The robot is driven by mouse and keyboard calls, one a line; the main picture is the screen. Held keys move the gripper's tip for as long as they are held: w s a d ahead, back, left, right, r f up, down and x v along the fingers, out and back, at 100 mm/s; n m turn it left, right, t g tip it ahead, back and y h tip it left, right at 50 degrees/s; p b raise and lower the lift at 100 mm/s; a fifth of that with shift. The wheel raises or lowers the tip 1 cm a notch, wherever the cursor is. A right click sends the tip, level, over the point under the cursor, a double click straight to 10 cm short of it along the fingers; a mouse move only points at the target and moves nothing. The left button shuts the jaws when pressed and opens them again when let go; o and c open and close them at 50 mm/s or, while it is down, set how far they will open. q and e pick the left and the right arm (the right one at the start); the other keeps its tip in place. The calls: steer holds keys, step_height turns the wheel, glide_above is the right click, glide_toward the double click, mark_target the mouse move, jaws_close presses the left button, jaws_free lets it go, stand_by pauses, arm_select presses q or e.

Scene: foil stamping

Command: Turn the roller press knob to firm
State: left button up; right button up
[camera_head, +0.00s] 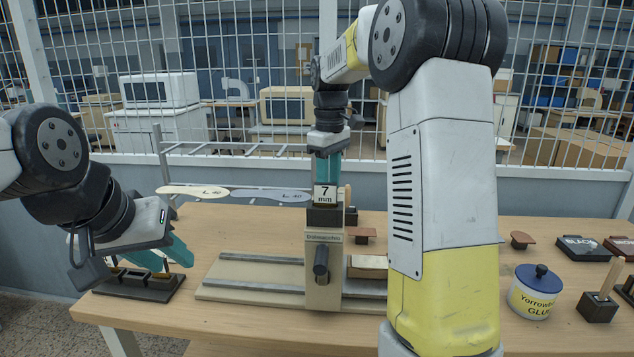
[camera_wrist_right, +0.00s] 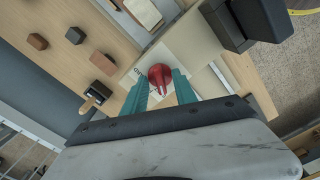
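The roller press (camera_head: 323,235) stands mid-table, with a dark crank handle on its front and a "7 mm" sign (camera_head: 325,194) at its top. In the right wrist view its knob (camera_wrist_right: 159,75) is red and round, on a pale plate. My right gripper (camera_wrist_right: 161,84) points down over the press, with its open teal fingers on either side of the knob; I cannot tell whether they touch it. In the head view the right gripper (camera_head: 328,170) hides the knob. My left gripper (camera_head: 167,255) is open, low above a dark rack (camera_head: 140,287) at the left.
Insole-shaped pieces (camera_head: 270,195) rest on a rack behind the press. A glue pot (camera_head: 536,290), a wooden-handled tool (camera_head: 600,303) and dark ink boxes (camera_head: 583,248) stand on the right. My right arm covers part of the table. Wire mesh stands behind the table.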

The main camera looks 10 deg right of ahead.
jaws_close()
steer(key=shift+m, duration=0.3)
steer(key=m, duration=1.1)
stand_by(0.4)
stand_by(0.4)
